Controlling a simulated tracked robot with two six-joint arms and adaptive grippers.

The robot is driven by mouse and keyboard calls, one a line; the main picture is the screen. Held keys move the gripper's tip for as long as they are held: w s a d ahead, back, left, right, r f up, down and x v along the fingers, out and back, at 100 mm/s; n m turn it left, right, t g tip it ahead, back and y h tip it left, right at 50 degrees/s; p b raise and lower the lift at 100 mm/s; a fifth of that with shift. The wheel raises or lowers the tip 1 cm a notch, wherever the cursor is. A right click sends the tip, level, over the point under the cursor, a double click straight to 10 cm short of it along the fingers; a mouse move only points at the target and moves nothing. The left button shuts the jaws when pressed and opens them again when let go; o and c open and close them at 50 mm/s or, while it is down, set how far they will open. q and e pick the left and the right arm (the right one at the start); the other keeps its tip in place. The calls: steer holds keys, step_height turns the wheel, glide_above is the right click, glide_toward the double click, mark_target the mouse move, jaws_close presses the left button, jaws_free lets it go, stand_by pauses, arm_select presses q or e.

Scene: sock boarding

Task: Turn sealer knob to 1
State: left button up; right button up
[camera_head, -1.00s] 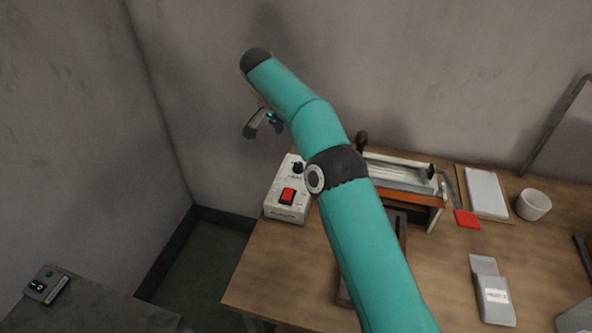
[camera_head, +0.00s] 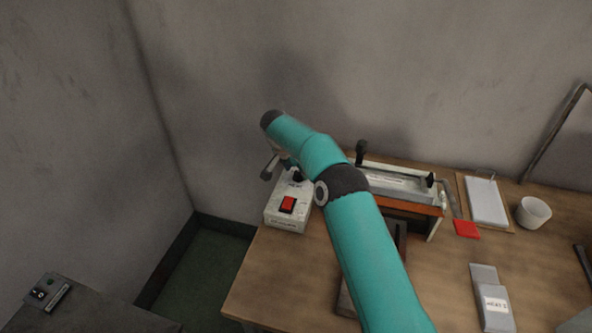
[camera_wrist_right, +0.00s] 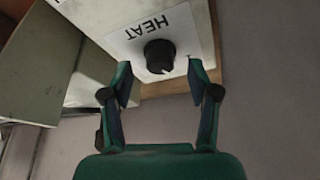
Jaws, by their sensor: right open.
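The sealer's control box (camera_head: 287,217) is white with a red switch (camera_head: 288,204) and stands at the table's back left corner. Its black knob (camera_wrist_right: 159,56) sits below the word HEAT in the right wrist view, with a light pointer mark near its lower edge. In the head view the knob (camera_head: 297,176) is partly hidden by my right arm. My right gripper (camera_wrist_right: 158,74) is open, its two fingers apart on either side of the knob in that view; I see no contact. In the head view the right gripper (camera_head: 272,168) shows just above the box. My left gripper is not in view.
The sealer (camera_head: 408,190) with its long bar stands right of the box. A red piece (camera_head: 466,229), a white pad (camera_head: 486,201), a white cup (camera_head: 533,212) and a grey labelled packet (camera_head: 490,297) lie farther right. The wall is close behind.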

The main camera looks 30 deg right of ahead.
steer(key=shift+x, duration=0.75)
steer(key=c, duration=1.1)
steer(key=shift+f+b, duration=0.1)
steer(key=shift+b, duration=0.25)
steer(key=shift+c, duration=0.2)
steer(key=n+b, duration=0.1)
steer(key=b, duration=0.1)
steer(key=n+t+b, duration=0.1)
steer(key=n+b, duration=0.1)
steer(key=shift+s+d+f, duration=0.1)
steer(key=shift+f, duration=0.1)
steer(key=shift+r+n+t+y, duration=0.3)
steer(key=shift+n+y, duration=0.1)
steer(key=shift+n, duration=0.4)
steer(key=o, duration=1.1)
